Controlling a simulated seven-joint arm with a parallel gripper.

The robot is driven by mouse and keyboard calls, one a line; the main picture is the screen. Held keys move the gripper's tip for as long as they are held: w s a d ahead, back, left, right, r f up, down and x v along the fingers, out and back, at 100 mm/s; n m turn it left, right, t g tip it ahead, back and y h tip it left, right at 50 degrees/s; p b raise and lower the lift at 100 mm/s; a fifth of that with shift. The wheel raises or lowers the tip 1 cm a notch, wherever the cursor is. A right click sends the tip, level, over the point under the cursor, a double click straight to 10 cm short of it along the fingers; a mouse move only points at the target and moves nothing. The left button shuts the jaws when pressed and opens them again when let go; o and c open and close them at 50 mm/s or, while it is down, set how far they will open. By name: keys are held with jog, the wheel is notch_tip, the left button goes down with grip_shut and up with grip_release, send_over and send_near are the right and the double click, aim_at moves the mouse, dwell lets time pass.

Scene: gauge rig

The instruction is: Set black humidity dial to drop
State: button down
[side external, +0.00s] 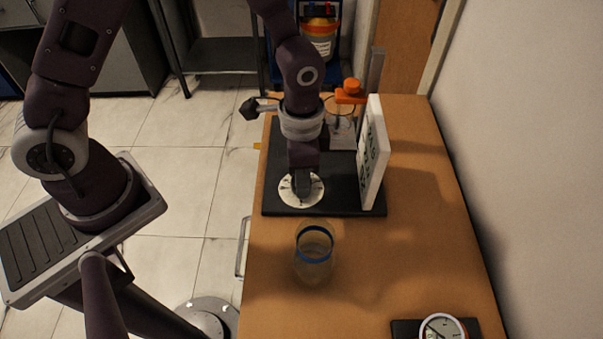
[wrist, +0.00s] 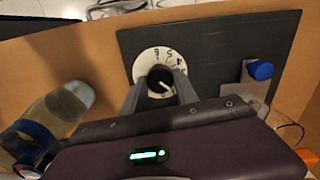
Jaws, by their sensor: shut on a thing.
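The dial is a white disc with black numbers (wrist: 146,63) around a black knob (wrist: 160,80), in the wrist view. In the side view the white disc (side external: 287,190) lies flat on a black base plate (side external: 340,205). My gripper (wrist: 160,90) reaches down over it and is shut on the black knob, one finger on each side. A light pointer line shows on the knob, but its exact reading is too small to tell. In the side view my gripper (side external: 302,190) hides much of the disc. A white upright panel with dark markings (side external: 374,155) stands on the plate's right side.
A clear jar with a blue band (side external: 314,250) stands in front of the plate. A round gauge (side external: 440,328) is at the front right. An orange-topped stand (side external: 351,92) with a clear vessel is behind. The wooden bench (side external: 430,230) is bare at right.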

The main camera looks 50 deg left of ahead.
jog(key=shift+n, duration=1.6)
jog(key=c, duration=0.9)
grip_release()
jog(key=shift+c, duration=0.2)
jog(key=shift+r, duration=0.1)
notch_tip(320, 180, up, 6)
jog(key=shift+f, duration=0.1)
jog(key=shift+a+r, duration=0.1)
jog(key=shift+r, duration=0.65)
jog(key=s+a+r+n+t, duration=0.1)
jog(key=s+a+r, duration=0.15)
jog(key=r, duration=0.25)
jog(key=s+a+r+n+t, duration=0.1)
jog(key=a+r, duration=0.2)
jog(key=r, duration=0.3)
jog(key=s+a+r+n+t, duration=0.1)
jog(key=s+a+r, duration=0.1)
jog(key=s, duration=0.3)
jog(key=s+a+r+n+t, duration=0.1)
jog(key=s+a+r+t, duration=0.1)
jog(key=s, duration=0.4)
jog(key=shift+a+r+n+t, duration=0.3)
jog(key=shift+a+r, duration=0.35)
jog(key=shift+r, duration=0.2)
